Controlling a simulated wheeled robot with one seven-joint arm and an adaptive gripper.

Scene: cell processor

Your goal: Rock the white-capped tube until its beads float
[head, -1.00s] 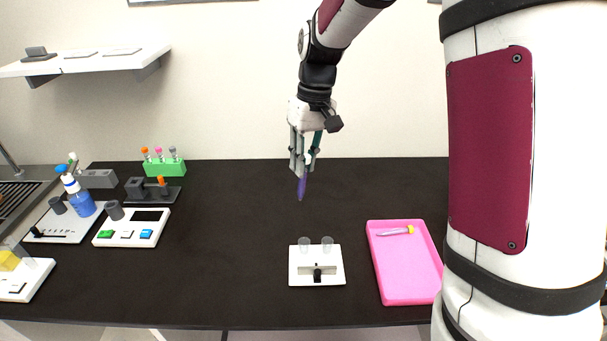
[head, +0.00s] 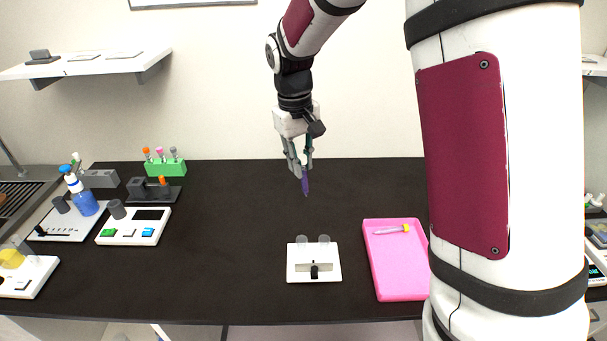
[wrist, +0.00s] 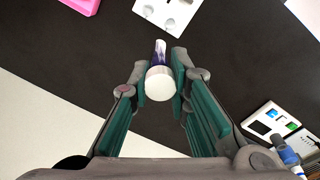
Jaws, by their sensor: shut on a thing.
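The white-capped tube (wrist: 158,82) is between my gripper's fingers in the wrist view, its white cap toward the camera and its purple-filled body (wrist: 159,52) pointing away. In the head view my gripper (head: 302,166) is shut on the tube and holds it in the air above the black bench. The tube's purple lower end (head: 305,186) points down, slightly tilted; its cap is hidden there by the fingers. Single beads are too small to make out.
A white stand with two clear cups (head: 314,272) sits on the bench below. A green rack (head: 166,169) and white devices (head: 134,227) stand left. The bench middle is clear.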

